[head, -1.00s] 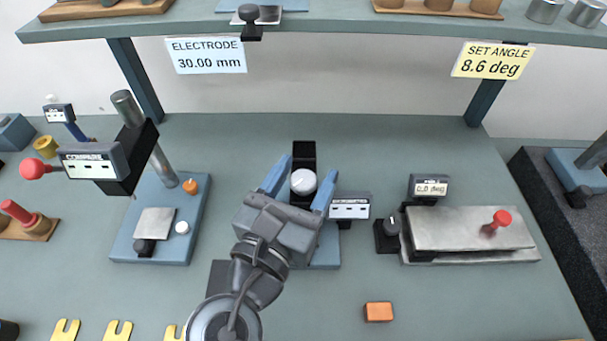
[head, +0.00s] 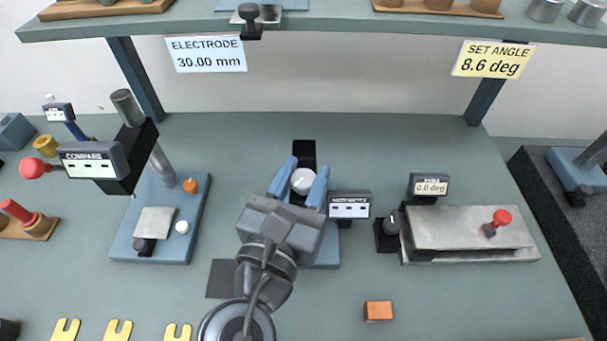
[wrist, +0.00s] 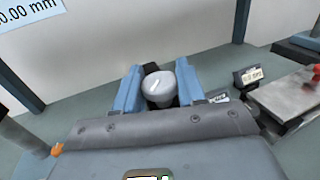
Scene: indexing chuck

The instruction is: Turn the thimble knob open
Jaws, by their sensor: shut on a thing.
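The thimble knob (head: 303,181) is a pale round cap with a line mark on top, at the middle of the bench in the head view. It also shows between the fingers in the wrist view (wrist: 160,90). My gripper (head: 304,184) has its two blue fingers closed on either side of the knob, gripping it. A dark block (head: 304,152) stands just behind the knob. A small display with dashes (head: 349,205) stands right of it. The lower part of the knob's device is hidden by my gripper.
A comparator stand (head: 160,215) is to the left. A sine plate with a red knob (head: 465,232) is to the right. An orange block (head: 378,311) and yellow forked pieces (head: 118,331) lie in front. A shelf (head: 330,28) hangs above the back of the bench.

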